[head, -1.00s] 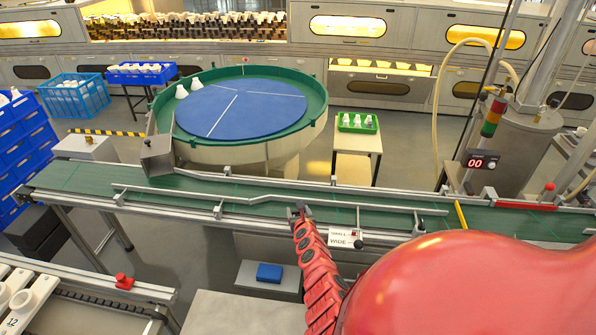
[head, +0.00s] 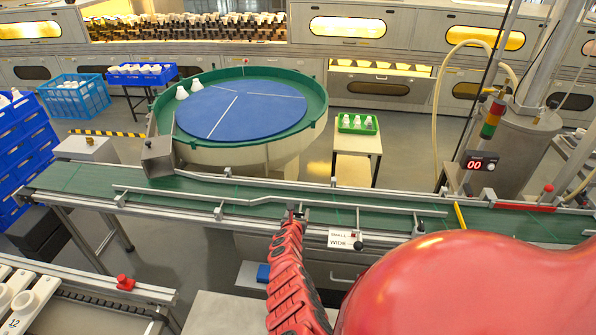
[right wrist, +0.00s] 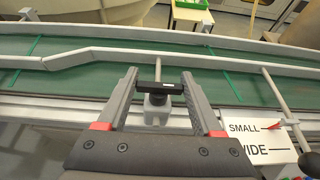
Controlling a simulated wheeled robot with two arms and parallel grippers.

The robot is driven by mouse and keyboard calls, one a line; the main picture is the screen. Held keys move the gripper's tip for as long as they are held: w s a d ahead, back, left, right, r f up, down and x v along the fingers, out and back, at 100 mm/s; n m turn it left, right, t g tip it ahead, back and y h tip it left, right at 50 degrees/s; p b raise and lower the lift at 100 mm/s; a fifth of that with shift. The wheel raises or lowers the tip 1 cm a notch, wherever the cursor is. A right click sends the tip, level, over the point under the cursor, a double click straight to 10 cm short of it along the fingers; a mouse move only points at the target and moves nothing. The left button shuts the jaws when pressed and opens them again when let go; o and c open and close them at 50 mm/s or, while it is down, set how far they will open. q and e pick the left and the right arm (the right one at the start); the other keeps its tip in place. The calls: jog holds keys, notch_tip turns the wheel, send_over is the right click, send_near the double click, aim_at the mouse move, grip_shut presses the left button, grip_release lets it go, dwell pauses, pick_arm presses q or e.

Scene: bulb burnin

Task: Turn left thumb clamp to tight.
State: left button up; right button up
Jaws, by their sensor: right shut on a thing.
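The left thumb clamp (right wrist: 160,88) shows in the right wrist view as a black crossbar on a light grey block, at the near side of the conveyor. A thin rod runs from it to the guide rail. Its crossbar lies roughly level in that view. My right gripper (right wrist: 160,80) is shut on it, one grey finger at each end of the bar. In the head view my right gripper (head: 295,213) is at the conveyor's near edge, and the clamp is mostly hidden there. My left gripper is not in view.
A white SMALL/WIDE sign (head: 341,238) with a red pointer stands just right of the gripper, beside another rod with a dark knob (head: 358,245). The green conveyor belt (head: 260,194) has guide rails above it. A blue turntable (head: 240,107) stands behind.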

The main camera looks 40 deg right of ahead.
jog(key=o, duration=1.4)
jog(key=shift+f, duration=0.1)
jog(key=shift+c, duration=0.2)
jog(key=shift+s+a+r+p, duration=0.25)
jog(key=shift+a+p, duration=0.2)
jog(key=shift+p, duration=0.15)
jog(key=p+v, duration=1.3)
jog(key=v, duration=0.3)
jog(key=shift+r, duration=0.15)
jog(key=shift+s+a, duration=0.15)
